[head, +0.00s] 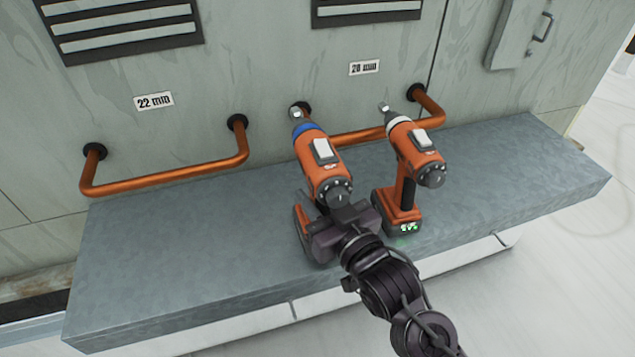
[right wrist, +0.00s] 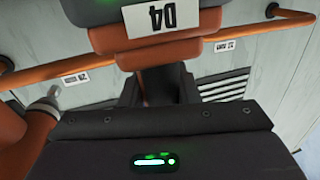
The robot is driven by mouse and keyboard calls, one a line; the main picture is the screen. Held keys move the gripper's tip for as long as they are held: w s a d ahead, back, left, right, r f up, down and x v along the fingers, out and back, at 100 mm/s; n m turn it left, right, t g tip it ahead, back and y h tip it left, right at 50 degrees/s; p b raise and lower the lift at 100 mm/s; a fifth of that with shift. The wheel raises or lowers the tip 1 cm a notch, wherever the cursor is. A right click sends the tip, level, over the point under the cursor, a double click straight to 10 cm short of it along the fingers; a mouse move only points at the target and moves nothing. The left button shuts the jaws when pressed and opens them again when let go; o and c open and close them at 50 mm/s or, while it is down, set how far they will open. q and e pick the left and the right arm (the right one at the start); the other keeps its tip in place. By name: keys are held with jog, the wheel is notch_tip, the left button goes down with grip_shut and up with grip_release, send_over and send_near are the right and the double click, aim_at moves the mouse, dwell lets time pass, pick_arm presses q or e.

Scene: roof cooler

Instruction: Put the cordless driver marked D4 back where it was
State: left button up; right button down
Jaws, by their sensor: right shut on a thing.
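The D4 driver (head: 325,168) is orange and black with a blue collar, its chuck pointing at the wall by the left end of the right copper pipe. My right gripper (head: 343,222) is shut on its handle from the front. In the right wrist view the D4 label (right wrist: 155,17) shows upside down near the dark jaws (right wrist: 155,85). The gripper hides much of the handle and battery, and I cannot tell whether the driver's base touches the ledge. My left gripper is in no view.
A second orange driver (head: 413,160) with a white collar and green-lit battery stands close on the right on the grey ledge (head: 170,260). The left copper pipe (head: 165,178) is under a "22 mm" label (head: 153,101). The right pipe (head: 360,136) is behind the drivers. The ledge's left is clear.

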jog(key=shift+f, duration=1.1)
jog(key=c, duration=1.5)
grip_release()
jog(key=shift+f, duration=0.35)
jog(key=o, duration=0.4)
jog(key=shift+s+r, duration=0.1)
jog(key=shift+s, duration=0.05)
jog(key=b+v, duration=0.2)
jog(key=v, duration=1)
